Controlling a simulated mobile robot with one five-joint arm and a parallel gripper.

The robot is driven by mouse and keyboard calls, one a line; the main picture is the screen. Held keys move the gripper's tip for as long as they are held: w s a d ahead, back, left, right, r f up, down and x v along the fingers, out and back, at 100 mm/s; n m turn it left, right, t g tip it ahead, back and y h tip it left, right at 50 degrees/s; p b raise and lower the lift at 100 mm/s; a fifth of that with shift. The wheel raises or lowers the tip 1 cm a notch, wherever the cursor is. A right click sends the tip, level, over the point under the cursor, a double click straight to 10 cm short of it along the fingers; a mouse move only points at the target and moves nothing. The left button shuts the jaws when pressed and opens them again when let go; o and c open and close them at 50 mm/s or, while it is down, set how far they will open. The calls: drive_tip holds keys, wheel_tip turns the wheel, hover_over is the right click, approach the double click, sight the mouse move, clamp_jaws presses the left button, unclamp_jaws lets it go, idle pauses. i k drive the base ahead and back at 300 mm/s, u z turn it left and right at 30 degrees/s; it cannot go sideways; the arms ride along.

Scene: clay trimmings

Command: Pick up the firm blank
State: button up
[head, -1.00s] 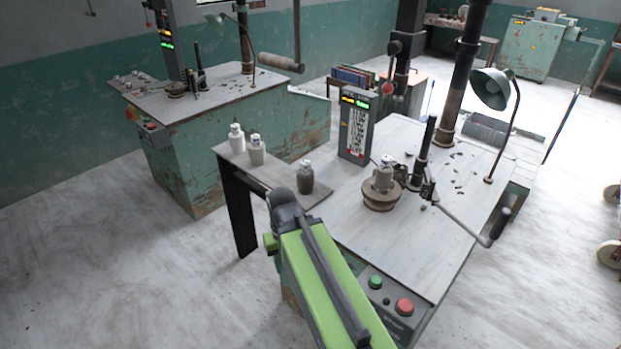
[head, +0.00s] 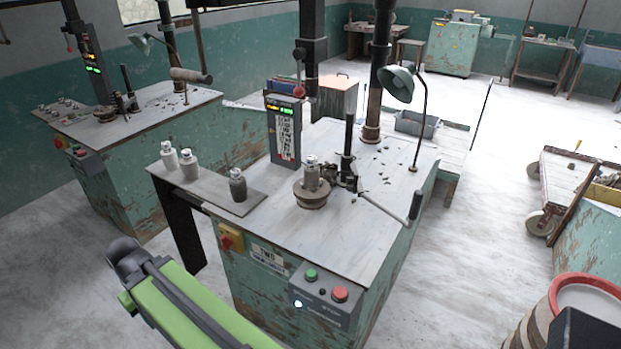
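Three bottle-shaped clay blanks with pale tops stand upright in a row on a grey side shelf (head: 215,205). The left blank (head: 170,157) is palest, the middle blank (head: 190,166) is light grey, and the right blank (head: 238,189) is dark grey. A fourth, mid-grey blank (head: 312,180) stands on a round brown wheel head (head: 313,201) on the near bench (head: 330,232). Which one is the firm blank I cannot tell from looks alone. My green arm reaches up from the bottom left, in front of the bench. Its gripper does not show.
A panel with lit displays (head: 284,130) stands behind the wheel, and a crank handle (head: 415,206) sticks out at right. A lamp (head: 398,85) rises at the back right. A similar bench (head: 120,122) stands at left. Open floor lies right; a barrel (head: 575,310) stands bottom right.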

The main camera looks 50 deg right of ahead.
sight(312, 171)
drive_tip(key=i, duration=1)
drive_tip(key=u, duration=0.05)
